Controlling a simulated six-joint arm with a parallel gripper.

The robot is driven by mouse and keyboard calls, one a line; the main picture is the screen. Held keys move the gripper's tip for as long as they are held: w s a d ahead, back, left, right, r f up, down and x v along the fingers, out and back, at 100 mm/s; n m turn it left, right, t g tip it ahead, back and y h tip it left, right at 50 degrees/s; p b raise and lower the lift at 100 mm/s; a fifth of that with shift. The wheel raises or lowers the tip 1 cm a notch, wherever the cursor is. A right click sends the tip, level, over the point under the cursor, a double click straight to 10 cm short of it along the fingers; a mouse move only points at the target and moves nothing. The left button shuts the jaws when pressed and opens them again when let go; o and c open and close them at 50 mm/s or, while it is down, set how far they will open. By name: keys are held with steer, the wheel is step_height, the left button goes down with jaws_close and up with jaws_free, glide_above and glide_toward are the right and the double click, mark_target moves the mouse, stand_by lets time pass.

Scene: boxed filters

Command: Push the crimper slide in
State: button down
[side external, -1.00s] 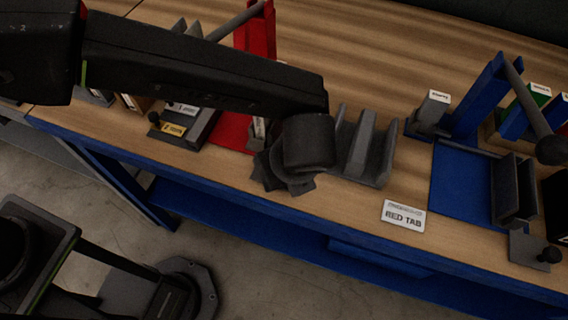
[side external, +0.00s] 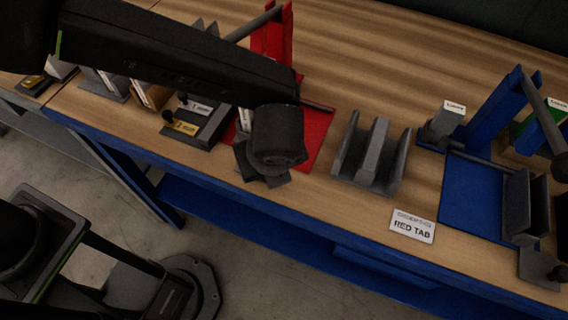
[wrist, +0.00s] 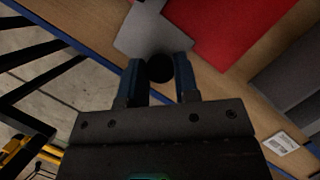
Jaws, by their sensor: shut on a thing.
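The red crimper stands at the back left of the bench, with a red upright frame (side external: 272,38) and a flat red base (side external: 318,125). The red base also shows in the wrist view (wrist: 225,25). My gripper (wrist: 160,76) is shut on the round black knob (wrist: 160,67) of the grey crimper slide (wrist: 140,32). The slide plate lies at the front edge of the red base. In the side view my wrist hides the knob and most of the slide, and my fingertips cannot be made out.
A grey slotted holder (side external: 374,160) stands right of my gripper.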

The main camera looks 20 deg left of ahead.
steer(key=shift+a, duration=0.9)
steer(key=c, duration=0.9)
jaws_free()
steer(key=shift+o, duration=0.2)
steer(key=shift+r, duration=0.15)
steer(key=v, duration=1.3)
steer(key=shift+r, duration=0.3)
steer(key=shift+s+d, duration=0.1)
